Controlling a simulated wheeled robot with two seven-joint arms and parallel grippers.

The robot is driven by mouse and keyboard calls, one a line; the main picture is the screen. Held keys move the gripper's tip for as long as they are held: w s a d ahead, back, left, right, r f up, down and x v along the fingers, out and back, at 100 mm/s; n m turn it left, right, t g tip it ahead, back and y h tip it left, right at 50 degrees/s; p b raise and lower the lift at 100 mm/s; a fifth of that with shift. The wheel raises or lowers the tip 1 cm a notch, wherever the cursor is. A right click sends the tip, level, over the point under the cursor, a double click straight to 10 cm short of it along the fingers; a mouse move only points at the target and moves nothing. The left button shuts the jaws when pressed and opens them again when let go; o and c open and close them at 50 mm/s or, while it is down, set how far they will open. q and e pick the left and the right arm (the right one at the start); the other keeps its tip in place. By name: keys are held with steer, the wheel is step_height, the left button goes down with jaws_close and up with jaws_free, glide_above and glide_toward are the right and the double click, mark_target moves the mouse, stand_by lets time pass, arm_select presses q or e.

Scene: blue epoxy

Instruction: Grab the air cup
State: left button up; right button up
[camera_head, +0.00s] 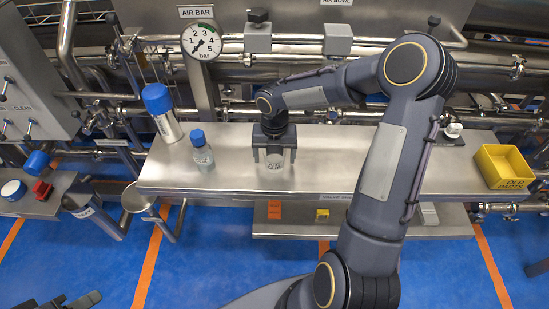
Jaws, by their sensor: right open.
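A small pale metal cup with dark lettering (274,163) stands on the steel bench shelf (340,170). The lettering is too small to read, so I cannot tell for sure that it is the air cup. My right gripper (274,155) points down over the cup, with one finger on its left and one on its right. The fingers are open, and I cannot tell whether they touch the cup. The gripper hides the cup's upper part. Dark parts at the bottom left edge look like the tip of my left gripper (66,303), mostly cut off.
A small blue-capped bottle (203,154) and a larger blue-capped container (164,118) stand left of the cup. A yellow bin (505,170) sits at the shelf's right end. A gauge marked AIR BAR (202,41) and pipes rise behind.

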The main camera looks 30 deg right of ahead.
steer(key=shift+c, duration=0.4)
steer(key=c, duration=1)
steer(key=shift+o, duration=0.2)
